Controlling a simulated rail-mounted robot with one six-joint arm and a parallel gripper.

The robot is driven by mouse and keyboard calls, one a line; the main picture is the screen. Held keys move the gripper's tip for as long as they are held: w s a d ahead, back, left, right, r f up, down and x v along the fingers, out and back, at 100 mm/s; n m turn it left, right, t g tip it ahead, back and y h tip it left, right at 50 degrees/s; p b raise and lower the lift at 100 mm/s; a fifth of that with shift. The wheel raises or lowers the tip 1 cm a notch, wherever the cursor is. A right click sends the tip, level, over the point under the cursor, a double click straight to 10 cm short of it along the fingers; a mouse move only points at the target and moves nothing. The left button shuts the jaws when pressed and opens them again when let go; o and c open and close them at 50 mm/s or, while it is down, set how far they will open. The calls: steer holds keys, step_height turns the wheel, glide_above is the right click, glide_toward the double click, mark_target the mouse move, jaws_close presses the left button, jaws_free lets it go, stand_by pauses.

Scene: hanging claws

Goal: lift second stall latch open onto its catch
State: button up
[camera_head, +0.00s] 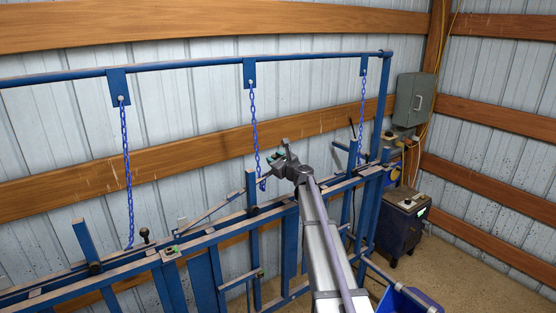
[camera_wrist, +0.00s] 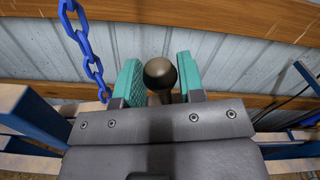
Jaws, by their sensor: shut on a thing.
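The dark round knob (camera_wrist: 160,73) of the second stall latch stands between the teal finger pads of my gripper (camera_wrist: 157,88) in the wrist view. My gripper is shut on the knob's stem, with the ball top showing above the pads. In the head view my gripper (camera_head: 277,154) is above the blue rail at the middle stall, just right of the middle chain.
The middle blue chain (camera_head: 254,125) hangs close to my gripper, and a chain (camera_wrist: 82,45) shows just left of the fingers. Other chains hang left (camera_head: 126,170) and right (camera_head: 362,110). A blue post (camera_head: 252,190) stands by my gripper. A black knob (camera_head: 144,233) is at the left stall.

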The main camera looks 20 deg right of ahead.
steer(key=a+r+n+p, duration=0.1)
steer(key=a+r+p, duration=0.2)
steer(key=r+p, duration=0.3)
steer(key=shift+s+a+r+n, duration=0.15)
steer(key=shift+s+a+n, duration=0.1)
steer(key=shift+s+n, duration=0.15)
steer(key=s+a+r+n+p, duration=0.1)
steer(key=a+r+n+p, duration=0.2)
steer(key=a+r+p, duration=0.6)
steer(key=shift+s+r+n+p, duration=0.3)
steer(key=shift+s+r+p, duration=0.05)
steer(key=shift+r+p, duration=0.35)
steer(key=o, duration=1.7)
steer(key=shift+o, duration=0.2)
steer(key=shift+s, duration=0.1)
